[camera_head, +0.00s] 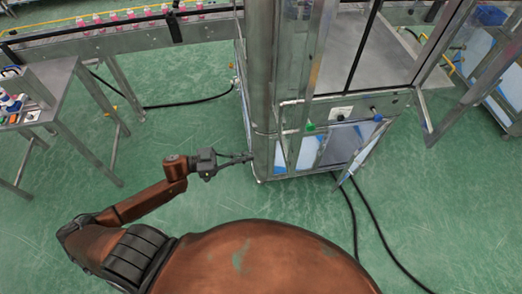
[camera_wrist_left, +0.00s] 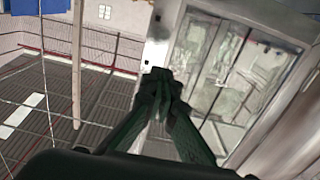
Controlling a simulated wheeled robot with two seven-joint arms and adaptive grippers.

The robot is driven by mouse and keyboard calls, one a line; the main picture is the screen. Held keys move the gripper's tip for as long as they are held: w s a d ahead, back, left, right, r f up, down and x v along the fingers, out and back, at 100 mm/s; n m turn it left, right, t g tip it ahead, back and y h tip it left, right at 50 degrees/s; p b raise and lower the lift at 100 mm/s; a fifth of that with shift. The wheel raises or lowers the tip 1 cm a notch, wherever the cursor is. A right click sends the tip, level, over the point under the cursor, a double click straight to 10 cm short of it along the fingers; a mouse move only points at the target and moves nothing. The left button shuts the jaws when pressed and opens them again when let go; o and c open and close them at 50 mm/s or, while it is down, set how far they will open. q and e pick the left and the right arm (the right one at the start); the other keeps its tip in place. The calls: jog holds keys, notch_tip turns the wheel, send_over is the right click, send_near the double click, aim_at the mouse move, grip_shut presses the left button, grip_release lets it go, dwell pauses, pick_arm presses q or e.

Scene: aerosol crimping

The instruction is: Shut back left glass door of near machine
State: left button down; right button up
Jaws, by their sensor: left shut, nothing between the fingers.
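The near machine (camera_head: 345,110) is a metal-framed cabinet with glass panels at the upper right of the head view. My left gripper (camera_head: 250,157) is shut and empty, beside the lower part of the machine's left corner post (camera_head: 262,95). Whether it touches the post cannot be told. In the left wrist view the dark closed fingers (camera_wrist_left: 163,78) point up at a pale metal upright, with a framed glass panel (camera_wrist_left: 235,75) to their right. I cannot tell for certain which panel is the back left door, or how far it stands open. My right gripper is not in view.
A conveyor (camera_head: 110,42) carrying pink-topped cans runs along the back left. A metal table (camera_head: 50,95) with small items stands at the left. Black cables (camera_head: 385,240) lie on the green floor near the machine. The floor between table and machine is mostly clear.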

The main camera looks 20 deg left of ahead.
aim_at(290, 150)
pick_arm(q)
jog(key=p+x, duration=0.3)
jog(key=x, duration=0.9)
jog(key=shift+w+r, duration=0.1)
jog(key=shift+r, duration=0.05)
jog(key=shift+w+d, duration=0.2)
jog(key=shift+d, duration=0.1)
jog(key=shift+d, duration=0.15)
